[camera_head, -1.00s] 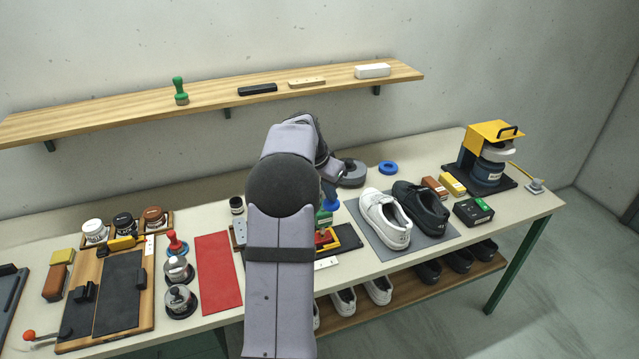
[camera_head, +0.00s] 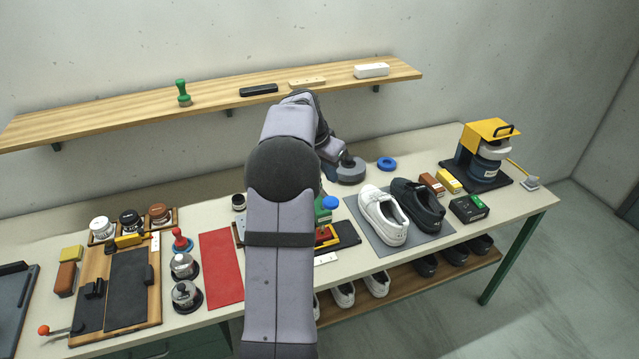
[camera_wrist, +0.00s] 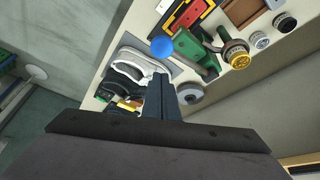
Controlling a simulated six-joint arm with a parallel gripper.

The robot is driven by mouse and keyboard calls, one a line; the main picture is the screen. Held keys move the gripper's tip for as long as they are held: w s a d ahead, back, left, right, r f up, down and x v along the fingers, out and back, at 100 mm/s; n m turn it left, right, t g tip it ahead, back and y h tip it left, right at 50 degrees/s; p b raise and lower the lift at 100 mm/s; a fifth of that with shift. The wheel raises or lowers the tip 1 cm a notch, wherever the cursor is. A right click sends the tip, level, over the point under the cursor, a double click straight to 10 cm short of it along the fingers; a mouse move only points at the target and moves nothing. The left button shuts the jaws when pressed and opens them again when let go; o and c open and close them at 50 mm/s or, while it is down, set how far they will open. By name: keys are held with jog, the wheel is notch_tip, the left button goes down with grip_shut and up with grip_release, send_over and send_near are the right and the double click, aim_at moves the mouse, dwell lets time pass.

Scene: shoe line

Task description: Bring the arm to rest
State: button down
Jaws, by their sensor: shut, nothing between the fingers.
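My arm (camera_head: 280,215) rises through the middle of the head view and bends away over the table. My gripper (camera_wrist: 159,80) shows in the wrist view with its two dark fingers together and nothing between them. It is above the table, apart from the things on it. In the wrist view the white shoe (camera_wrist: 137,66) is just left of the fingertips, and a grey round piece (camera_wrist: 190,94) is just right of them. In the head view the gripper's fingers are not clearly visible beyond my arm.
The table (camera_head: 420,255) holds a white shoe and a black shoe (camera_head: 418,205) on a grey mat, a yellow-topped machine (camera_head: 488,150), a red mat (camera_head: 221,265) and several jars. A wooden shelf (camera_head: 215,100) runs along the wall behind my arm. My arm hides part of the table.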

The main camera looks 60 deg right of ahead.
jog(key=shift+r, duration=0.2)
dwell(0.4)
jog(key=s+a+f+n+y, duration=0.1)
jog(key=a+f+n+y, duration=0.2)
jog(key=a+f+n, duration=0.8)
jog(key=w+a+f+n+b, duration=0.1)
jog(key=w+a+n+b, duration=0.1)
jog(key=a, duration=1.2)
jog(key=w+a+f+n+y+b, duration=0.1)
jog(key=a+n, duration=0.3)
jog(key=a, duration=1.1)
jog(key=w+a+f+n+t+b, duration=0.1)
jog(key=w+a+f+n+b, duration=0.2)
jog(key=a, duration=1.2)
jog(key=shift+n+b, duration=0.5)
jog(key=shift+b, duration=0.05)
jog(key=shift+f, duration=0.15)
